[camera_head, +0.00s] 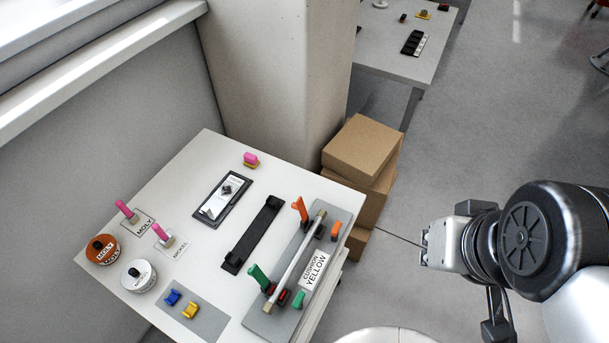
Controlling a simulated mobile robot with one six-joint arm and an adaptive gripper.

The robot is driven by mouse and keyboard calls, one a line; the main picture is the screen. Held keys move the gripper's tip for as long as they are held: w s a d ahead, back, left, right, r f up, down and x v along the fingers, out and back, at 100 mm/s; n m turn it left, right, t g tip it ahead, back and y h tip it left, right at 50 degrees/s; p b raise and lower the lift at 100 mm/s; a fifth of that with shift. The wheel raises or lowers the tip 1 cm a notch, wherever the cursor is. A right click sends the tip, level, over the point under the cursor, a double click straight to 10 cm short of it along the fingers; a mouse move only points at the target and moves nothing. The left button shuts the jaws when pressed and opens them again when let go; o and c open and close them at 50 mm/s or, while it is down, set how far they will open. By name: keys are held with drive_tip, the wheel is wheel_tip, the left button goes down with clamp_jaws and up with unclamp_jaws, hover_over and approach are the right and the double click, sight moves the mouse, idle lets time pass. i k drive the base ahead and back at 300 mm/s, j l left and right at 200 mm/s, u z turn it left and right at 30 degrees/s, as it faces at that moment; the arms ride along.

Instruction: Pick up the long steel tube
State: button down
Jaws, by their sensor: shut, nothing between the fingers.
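The long steel tube (295,260) lies across the grey fixture plate (262,318) at the right side of the white table. A green clamp handle (259,277) stands at its near end and an orange clamp handle (300,209) at its far end. Both handles stand upright. Red blocks sit beside the tube's near end. My gripper (424,246) is right of the table, over the floor, apart from the tube. It is shut and empty, pointing left.
A black bar (252,236), a black tray (221,198), labelled tins (138,276) and brushes share the table (185,166). A "CUSHION YELLOW" label (316,272) lies beside the tube. A pillar rises at the back. Open floor lies right.

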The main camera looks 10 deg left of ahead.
sight(269, 306)
drive_tip(key=k+j+z, duration=0.2)
drive_tip(key=k+j, duration=0.15)
drive_tip(key=k+j+z, duration=0.15)
drive_tip(key=k, duration=0.35)
drive_tip(key=k+j+z, duration=0.2)
drive_tip(key=k, duration=0.25)
drive_tip(key=j+z, duration=0.15)
drive_tip(key=j, duration=0.45)
drive_tip(key=k+j+z, duration=0.15)
drive_tip(key=j, duration=0.45)
drive_tip(key=j+z, duration=0.1)
drive_tip(key=j, duration=0.5)
drive_tip(key=k+j+z, duration=0.15)
drive_tip(key=j, duration=0.45)
